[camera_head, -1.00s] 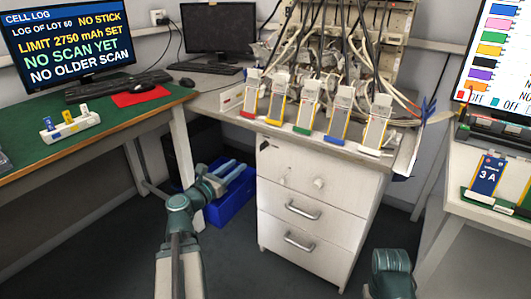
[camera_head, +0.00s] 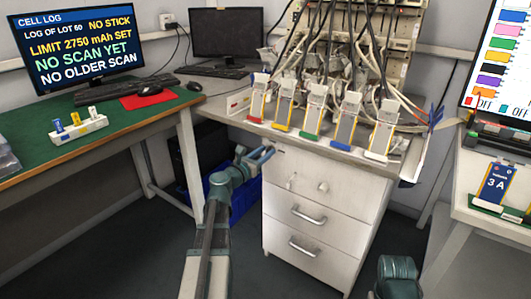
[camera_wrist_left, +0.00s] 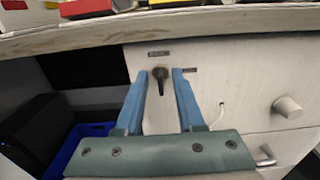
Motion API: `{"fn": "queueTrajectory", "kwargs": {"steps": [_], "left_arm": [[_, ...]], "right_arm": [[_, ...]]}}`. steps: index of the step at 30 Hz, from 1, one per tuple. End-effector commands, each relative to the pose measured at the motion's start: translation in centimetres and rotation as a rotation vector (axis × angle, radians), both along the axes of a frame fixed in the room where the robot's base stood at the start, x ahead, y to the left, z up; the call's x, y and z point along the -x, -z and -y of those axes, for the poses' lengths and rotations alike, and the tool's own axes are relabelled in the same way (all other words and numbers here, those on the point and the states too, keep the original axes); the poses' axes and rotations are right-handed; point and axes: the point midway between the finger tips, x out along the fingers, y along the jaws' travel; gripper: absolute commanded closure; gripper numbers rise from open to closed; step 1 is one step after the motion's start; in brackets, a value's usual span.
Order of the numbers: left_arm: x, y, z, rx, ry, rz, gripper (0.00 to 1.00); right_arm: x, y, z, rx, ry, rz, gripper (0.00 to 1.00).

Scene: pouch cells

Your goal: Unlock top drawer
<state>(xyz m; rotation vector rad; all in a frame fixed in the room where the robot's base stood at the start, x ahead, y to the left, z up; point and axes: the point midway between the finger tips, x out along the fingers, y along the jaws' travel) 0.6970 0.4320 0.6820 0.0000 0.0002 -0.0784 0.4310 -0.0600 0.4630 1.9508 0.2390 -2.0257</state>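The white drawer cabinet (camera_head: 330,210) stands under the bench with its top drawer (camera_head: 345,188) closed. The top drawer has a round pale knob (camera_head: 322,187), also in the left wrist view (camera_wrist_left: 287,106). A dark key or lock piece (camera_wrist_left: 160,76) sticks out at the drawer front's upper left, below a small label. My left gripper (camera_head: 262,155) is at that corner. In the left wrist view its blue fingers (camera_wrist_left: 161,88) are open, one on each side of the dark piece, with gaps visible. Whether they touch it cannot be told. My right gripper is out of view.
The bench edge (camera_wrist_left: 110,38) runs just above the left gripper, with several pouch cells in stands on top. A blue bin (camera_wrist_left: 88,140) is below left. A small pale fitting (camera_wrist_left: 221,112) is on the drawer front right of the fingers. Floor in front is clear.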

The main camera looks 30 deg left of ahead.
Motion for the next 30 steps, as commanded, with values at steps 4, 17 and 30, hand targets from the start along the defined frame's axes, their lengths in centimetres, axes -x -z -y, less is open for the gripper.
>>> {"fn": "queueTrajectory", "kwargs": {"steps": [4, 17, 30], "left_arm": [[-0.4, 0.0, 0.02, 0.0, -0.001, 0.0, 0.62], [-0.36, 0.0, 0.05, 0.0, 0.0, 0.0, 1.0], [-0.36, 0.0, 0.06, -0.011, 0.0, 0.001, 1.0]], "right_arm": [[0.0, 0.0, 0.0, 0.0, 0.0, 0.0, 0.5], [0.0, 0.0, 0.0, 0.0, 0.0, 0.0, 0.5], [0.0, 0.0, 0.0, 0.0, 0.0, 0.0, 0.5]]}}
